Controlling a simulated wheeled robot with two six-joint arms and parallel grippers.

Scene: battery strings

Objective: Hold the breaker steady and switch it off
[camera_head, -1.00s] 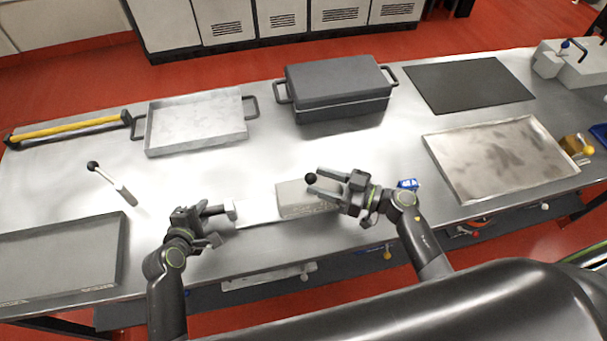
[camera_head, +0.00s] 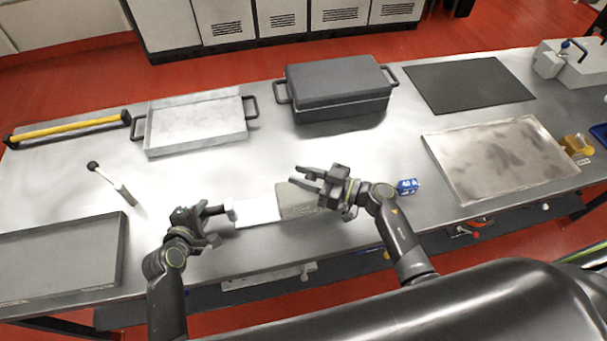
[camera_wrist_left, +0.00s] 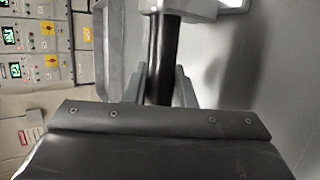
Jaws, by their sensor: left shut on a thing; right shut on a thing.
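The breaker is a grey box (camera_head: 296,200) with a paler section (camera_head: 257,210) on its left, lying near the table's front edge in the head view. My left gripper (camera_head: 222,213) is at its left end. In the left wrist view its fingers are shut around a black bar-like handle (camera_wrist_left: 163,60) that joins a pale grey body (camera_wrist_left: 188,7). My right gripper (camera_head: 299,176) is over the breaker's right part, shut on what seems to be its lever. The lever's black knob is not visible now, and the fingers hide most of that contact.
A small blue box (camera_head: 408,186) stands right of my right gripper. A black-knobbed stick (camera_head: 112,183) and a grey tray (camera_head: 60,255) are at left. A lidded dark box (camera_head: 338,85) and a handled tray (camera_head: 195,125) are behind. Bare table lies between.

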